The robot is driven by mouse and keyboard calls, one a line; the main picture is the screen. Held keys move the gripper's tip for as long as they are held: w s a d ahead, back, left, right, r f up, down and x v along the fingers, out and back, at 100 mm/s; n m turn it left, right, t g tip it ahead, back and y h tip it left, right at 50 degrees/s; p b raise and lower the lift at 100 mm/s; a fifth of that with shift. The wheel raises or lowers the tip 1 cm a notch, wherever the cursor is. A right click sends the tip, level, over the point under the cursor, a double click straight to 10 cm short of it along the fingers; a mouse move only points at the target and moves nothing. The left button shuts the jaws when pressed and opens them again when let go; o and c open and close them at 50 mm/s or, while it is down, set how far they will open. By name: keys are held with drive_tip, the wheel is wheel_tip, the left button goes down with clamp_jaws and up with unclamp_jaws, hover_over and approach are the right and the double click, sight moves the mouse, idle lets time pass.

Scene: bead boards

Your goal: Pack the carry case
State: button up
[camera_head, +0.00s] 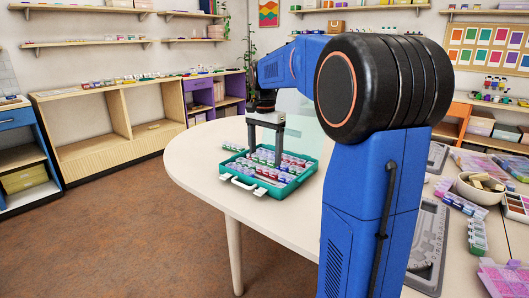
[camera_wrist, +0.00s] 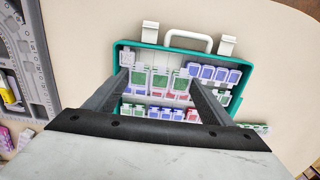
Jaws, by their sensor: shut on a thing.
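The teal carry case (camera_head: 291,189) lies open on the table, its white handle (camera_head: 244,184) facing the near left. It also shows in the wrist view (camera_wrist: 151,44). Inside are rows of small lidded bead boxes, with a blue row (camera_wrist: 213,73) at the upper right and another blue row (camera_wrist: 165,114) lower down. Red boxes show partly between my fingers. My gripper (camera_wrist: 160,80) points down over the case, shut on a strip of green bead boxes (camera_wrist: 160,77) with pale lids. Whether this strip touches the case floor I cannot tell. In the head view my gripper (camera_head: 265,155) hides part of the case.
A bead-box strip (camera_head: 234,147) lies on the table just outside the case. At right are a bowl (camera_head: 480,190), bead-box strips (camera_head: 460,202) (camera_head: 477,237), a grey board (camera_head: 428,245) and a pink tray (camera_head: 504,280).

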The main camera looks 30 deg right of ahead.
drive_tip(key=shift+f, duration=3.25)
drive_tip(key=o, duration=1.1)
drive_tip(key=shift+o, duration=0.2)
drive_tip(key=shift+r, duration=0.1)
drive_tip(key=shift+r, duration=3.65)
